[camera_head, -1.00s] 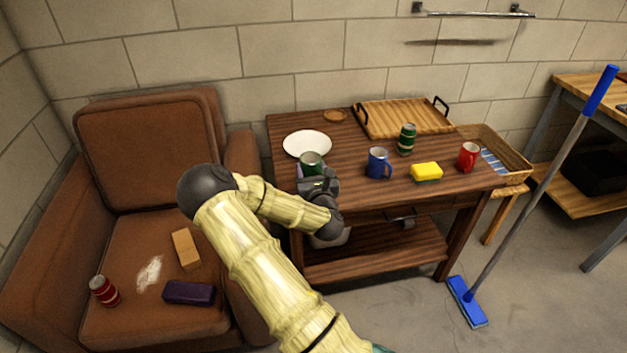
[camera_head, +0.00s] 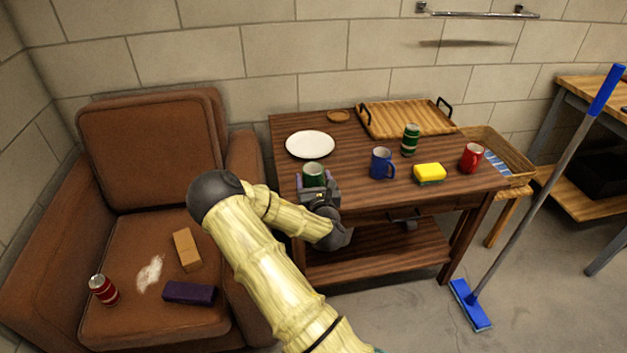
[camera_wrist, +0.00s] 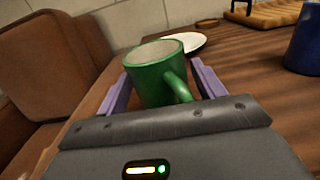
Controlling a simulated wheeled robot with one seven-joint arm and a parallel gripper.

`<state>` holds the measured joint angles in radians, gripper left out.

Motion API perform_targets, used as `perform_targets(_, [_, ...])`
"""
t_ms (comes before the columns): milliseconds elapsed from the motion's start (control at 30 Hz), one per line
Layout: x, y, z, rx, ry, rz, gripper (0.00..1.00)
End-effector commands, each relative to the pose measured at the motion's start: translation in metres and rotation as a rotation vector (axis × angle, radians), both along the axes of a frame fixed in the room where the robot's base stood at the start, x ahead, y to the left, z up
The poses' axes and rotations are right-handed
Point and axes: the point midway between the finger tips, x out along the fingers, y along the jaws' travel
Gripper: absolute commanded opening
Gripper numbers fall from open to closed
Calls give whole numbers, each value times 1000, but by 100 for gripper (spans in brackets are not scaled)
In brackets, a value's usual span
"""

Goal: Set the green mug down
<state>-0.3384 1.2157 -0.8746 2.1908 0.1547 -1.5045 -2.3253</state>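The green mug (camera_head: 313,172) is at the front left part of the brown wooden table (camera_head: 345,171). In the wrist view, the mug (camera_wrist: 158,80) appears upright between my two purple fingers, with its handle toward my palm and to the right. My gripper (camera_head: 317,183) is around the mug from the front.
A white plate (camera_head: 310,145) lies just behind the mug. A blue mug (camera_head: 381,163), yellow sponge (camera_head: 429,173), green can (camera_head: 410,140) and red mug (camera_head: 471,157) stand to the right. A wooden tray (camera_head: 380,121) is at the back. A brown armchair (camera_head: 150,150) adjoins the left side.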

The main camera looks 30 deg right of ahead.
Motion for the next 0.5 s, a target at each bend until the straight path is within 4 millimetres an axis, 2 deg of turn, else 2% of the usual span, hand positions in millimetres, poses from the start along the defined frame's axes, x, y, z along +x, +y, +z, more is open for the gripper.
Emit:
perform_targets(367, [0, 0, 4, 0, -1, 0, 73])
perform_targets(500, [-11, 3, 2, 0, 3, -1, 73])
